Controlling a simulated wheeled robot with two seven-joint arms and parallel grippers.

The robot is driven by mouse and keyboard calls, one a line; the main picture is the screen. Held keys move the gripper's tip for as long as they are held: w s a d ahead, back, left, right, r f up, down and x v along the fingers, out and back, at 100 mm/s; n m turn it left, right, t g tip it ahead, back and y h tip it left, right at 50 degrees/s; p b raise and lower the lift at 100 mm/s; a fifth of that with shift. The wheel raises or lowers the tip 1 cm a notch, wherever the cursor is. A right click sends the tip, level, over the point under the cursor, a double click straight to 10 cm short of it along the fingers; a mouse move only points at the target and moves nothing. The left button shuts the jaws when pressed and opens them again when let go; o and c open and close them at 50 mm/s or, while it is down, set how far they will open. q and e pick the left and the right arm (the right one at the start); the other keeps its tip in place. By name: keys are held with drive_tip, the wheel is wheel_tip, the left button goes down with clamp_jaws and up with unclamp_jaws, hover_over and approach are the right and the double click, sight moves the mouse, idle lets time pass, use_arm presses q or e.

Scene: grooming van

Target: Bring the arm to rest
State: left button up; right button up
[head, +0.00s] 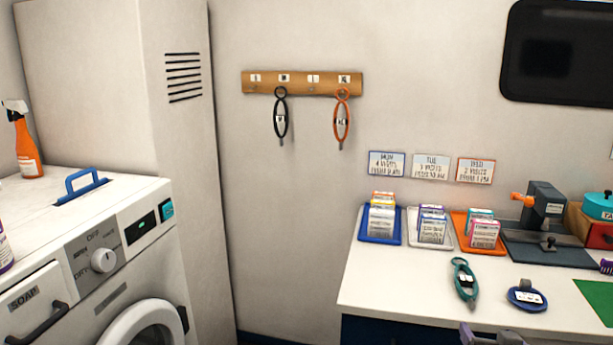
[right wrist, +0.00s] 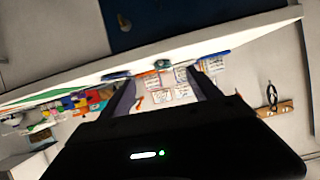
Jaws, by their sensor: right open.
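My right gripper (head: 490,334) shows only as grey fingertips at the bottom edge of the head view, in front of the white counter (head: 385,290). In the right wrist view the right gripper (right wrist: 163,92) has its two fingers spread apart, with nothing between them. That view is turned upside down, with the counter edge and card trays beyond the fingers. The rest of the right arm is hidden in the head view. My left gripper is in neither view.
On the counter lie a teal looped tool (head: 464,281), a round blue tagged item (head: 526,296) and blue (head: 381,238), white and orange card trays. A washer (head: 110,250) stands left. Looped tools hang from a wooden rack (head: 300,83). The wall below the rack is clear.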

drive_tip(key=s+a+f+g+y+p, duration=0.1)
drive_tip(key=a+f+g+y, duration=0.15)
drive_tip(key=a+f, duration=0.65)
drive_tip(key=a+f+g+y+p, duration=0.1)
drive_tip(key=a+f+g+y, duration=0.15)
drive_tip(key=a+f, duration=0.65)
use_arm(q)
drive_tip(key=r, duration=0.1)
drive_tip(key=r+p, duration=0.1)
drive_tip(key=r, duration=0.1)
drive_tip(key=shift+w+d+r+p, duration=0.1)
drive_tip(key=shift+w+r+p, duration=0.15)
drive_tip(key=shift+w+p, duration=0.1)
use_arm(e)
drive_tip(key=s+a+f+n+g+y, duration=0.1)
drive_tip(key=s+a+f+g, duration=0.2)
drive_tip(key=s+a+f, duration=0.4)
drive_tip(key=s+a+f+n+g+y, duration=0.1)
drive_tip(key=s+a+f+g+y, duration=0.1)
drive_tip(key=s+a+f+g, duration=0.2)
drive_tip(key=s+a+f, duration=0.3)
drive_tip(key=s+f, duration=0.4)
drive_tip(key=s, duration=0.1)
drive_tip(key=shift+s+a+f+n+y, duration=0.3)
drive_tip(key=shift+a+f, duration=0.05)
drive_tip(key=shift+o, duration=0.5)
